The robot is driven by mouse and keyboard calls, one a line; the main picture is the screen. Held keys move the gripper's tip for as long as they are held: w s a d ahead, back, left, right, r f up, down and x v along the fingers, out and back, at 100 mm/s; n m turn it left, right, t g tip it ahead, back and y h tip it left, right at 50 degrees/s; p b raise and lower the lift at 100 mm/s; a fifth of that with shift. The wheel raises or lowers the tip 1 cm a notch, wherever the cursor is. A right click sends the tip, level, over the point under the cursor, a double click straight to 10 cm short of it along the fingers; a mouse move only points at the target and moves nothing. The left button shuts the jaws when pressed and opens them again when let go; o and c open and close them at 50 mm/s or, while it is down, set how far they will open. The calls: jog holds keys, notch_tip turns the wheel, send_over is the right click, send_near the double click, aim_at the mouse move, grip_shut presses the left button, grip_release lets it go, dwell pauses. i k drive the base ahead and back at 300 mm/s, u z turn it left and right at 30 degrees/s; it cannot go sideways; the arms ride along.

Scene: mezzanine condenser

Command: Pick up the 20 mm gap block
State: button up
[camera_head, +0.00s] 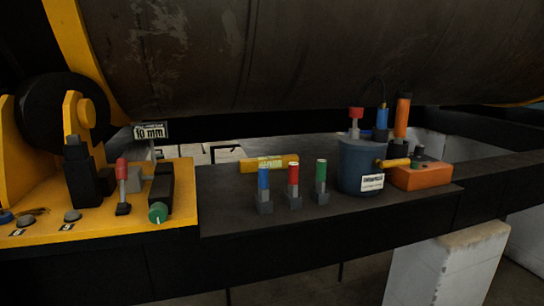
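No block that I can read as 20 mm is in view. A white label reading "10 mm" (150,131) shows below the big cylinder at the left. A yellow bar (269,164) with a pale label too small to read lies at the back of the dark ledge. In front of it stand three upright pieces in grey bases: blue (264,180), red (294,175) and green (321,170). I cannot tell whether any of these is the gap block. My gripper is not in view.
A blue-grey bucket (359,165) with tools in it stands right of the green piece. An orange box (421,177) is beside it. A yellow platform (120,212) with levers and knobs is at left. The large cylinder (310,55) hangs over the dark ledge (235,215), whose front is clear.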

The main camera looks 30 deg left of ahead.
aim_at(263, 170)
jog(key=u, duration=0.75)
jog(key=i, duration=1.1)
jog(key=u, duration=0.8)
